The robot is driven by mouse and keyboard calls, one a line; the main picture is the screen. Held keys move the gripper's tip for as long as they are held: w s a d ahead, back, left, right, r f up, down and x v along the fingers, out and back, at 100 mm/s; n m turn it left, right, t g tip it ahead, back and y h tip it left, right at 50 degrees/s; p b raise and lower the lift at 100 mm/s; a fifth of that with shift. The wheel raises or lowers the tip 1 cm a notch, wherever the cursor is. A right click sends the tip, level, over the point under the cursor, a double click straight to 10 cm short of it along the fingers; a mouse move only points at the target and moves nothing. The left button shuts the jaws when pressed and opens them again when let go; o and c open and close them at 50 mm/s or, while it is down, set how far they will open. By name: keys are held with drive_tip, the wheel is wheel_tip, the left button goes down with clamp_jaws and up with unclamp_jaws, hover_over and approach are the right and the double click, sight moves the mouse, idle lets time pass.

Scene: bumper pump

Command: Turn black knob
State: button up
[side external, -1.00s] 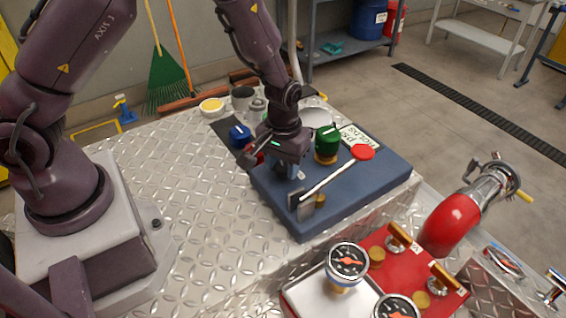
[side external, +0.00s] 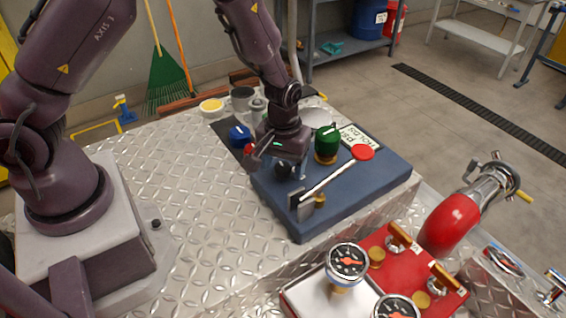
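A dark round shape that looks like the black knob (side external: 283,171) shows low on the left part of the blue panel (side external: 340,199), just under my gripper. My gripper (side external: 286,160) points down over the panel's left side. Its fingers are small, dark and partly hidden by its own body, so I cannot tell how far apart they are or whether they touch the knob.
A green knob (side external: 327,139) stands right of my gripper, and a blue knob (side external: 240,134) stands to its left. A lever with a red end (side external: 362,152) slants across the panel. Gauges (side external: 347,262) and a red manifold (side external: 403,262) stand in front.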

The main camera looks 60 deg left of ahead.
sight(283, 167)
wheel_tip(283, 167, up, 13)
idle(0.6)
idle(0.9)
wheel_tip(283, 167, down, 13)
idle(1.1)
drive_tip(key=shift+c, duration=0.3)
drive_tip(key=c, duration=0.9)
